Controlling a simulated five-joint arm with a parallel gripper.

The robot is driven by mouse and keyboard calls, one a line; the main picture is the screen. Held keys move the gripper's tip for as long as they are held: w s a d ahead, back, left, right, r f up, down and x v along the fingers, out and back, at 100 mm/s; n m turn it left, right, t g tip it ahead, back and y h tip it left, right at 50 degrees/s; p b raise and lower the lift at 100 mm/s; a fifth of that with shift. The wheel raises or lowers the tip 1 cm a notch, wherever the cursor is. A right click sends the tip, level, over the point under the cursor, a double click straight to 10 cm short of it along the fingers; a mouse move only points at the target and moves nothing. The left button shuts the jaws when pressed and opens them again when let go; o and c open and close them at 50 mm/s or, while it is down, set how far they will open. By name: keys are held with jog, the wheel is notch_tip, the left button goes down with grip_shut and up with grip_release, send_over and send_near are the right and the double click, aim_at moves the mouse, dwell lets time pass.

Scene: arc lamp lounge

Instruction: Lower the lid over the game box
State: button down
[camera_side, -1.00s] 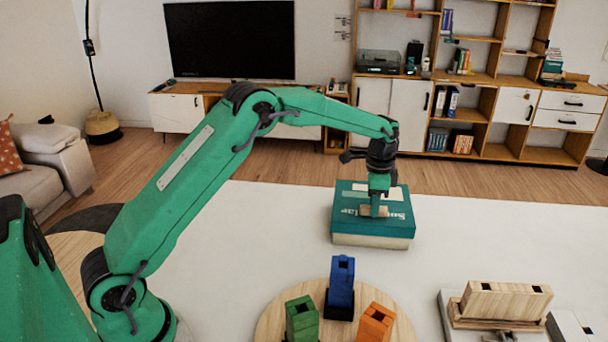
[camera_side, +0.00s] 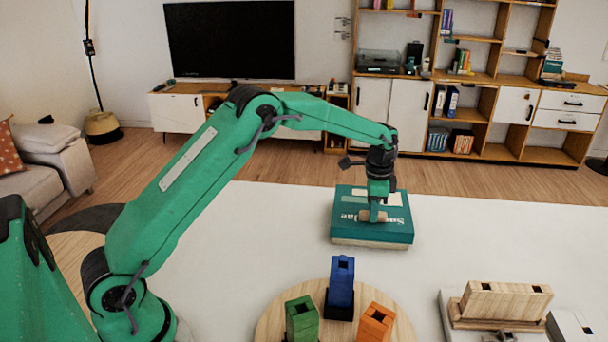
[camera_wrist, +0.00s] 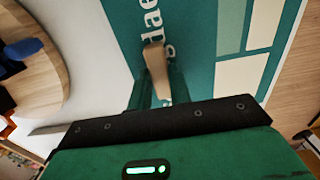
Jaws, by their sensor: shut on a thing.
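The teal lid (camera_side: 347,221) of the game box sits level over the pale box base (camera_side: 366,243) in the side view. Only a thin cream strip of the base shows below the lid's front edge. White lettering and pale panels mark the lid's top. My gripper (camera_side: 376,209) is above the middle of the lid, shut on its wooden handle (camera_side: 366,216). In the wrist view the handle (camera_wrist: 157,70) stands between my fingers, and the lid (camera_wrist: 200,62) fills the middle. Whether the lid touches the base's bottom is hidden.
A round wooden board (camera_side: 268,326) at the front holds a green block (camera_side: 301,320), a blue block (camera_side: 341,280) and an orange block (camera_side: 376,322). A pale wooden piece (camera_side: 500,300) lies on a tray at right. The white tabletop around the box is clear.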

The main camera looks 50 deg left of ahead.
jog(key=shift+f, duration=0.35)
jog(key=c, duration=1.2)
grip_release()
notch_tip(320, 180, up, 8)
jog(key=shift+f, duration=0.25)
jog(key=shift+r, duration=0.15)
